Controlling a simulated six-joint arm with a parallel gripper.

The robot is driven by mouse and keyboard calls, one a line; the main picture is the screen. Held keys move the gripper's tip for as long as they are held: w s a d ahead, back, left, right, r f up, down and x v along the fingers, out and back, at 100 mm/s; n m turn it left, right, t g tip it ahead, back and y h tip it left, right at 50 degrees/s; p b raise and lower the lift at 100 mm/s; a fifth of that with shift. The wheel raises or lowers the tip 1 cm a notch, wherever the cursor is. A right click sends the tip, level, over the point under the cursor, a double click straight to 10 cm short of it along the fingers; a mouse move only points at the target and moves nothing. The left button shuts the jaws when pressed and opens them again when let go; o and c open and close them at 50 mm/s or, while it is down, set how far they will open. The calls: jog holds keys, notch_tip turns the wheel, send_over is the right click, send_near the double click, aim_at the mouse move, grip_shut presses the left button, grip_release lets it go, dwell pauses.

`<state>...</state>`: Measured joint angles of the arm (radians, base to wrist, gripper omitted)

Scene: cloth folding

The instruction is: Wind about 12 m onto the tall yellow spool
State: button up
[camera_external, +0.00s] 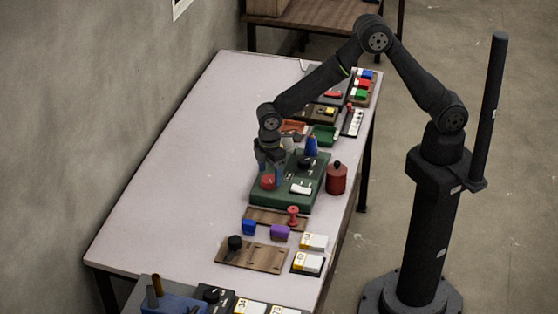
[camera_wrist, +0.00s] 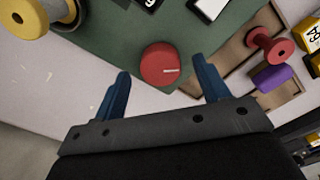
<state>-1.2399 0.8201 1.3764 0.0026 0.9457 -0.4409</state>
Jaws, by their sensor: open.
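My gripper (camera_external: 269,170) is open above the red round knob (camera_external: 268,182) on the green machine base (camera_external: 280,202). In the wrist view the knob (camera_wrist: 160,65), with a pale line on its top, shows between the two blue fingertips of my gripper (camera_wrist: 161,78). I see a gap on each side, and cannot tell the height above it. A yellow-ended spool (camera_wrist: 28,17) with a greyish body shows at the top left of the wrist view, beside the green base; its height is unclear. A white display (camera_external: 301,188) sits on the base.
A red canister (camera_external: 337,178) stands right of the base. A blue cone (camera_external: 311,147) rises behind. The table's left side is clear.

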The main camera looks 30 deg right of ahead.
jog(key=shift+f, duration=1.05)
jog(key=c, duration=1)
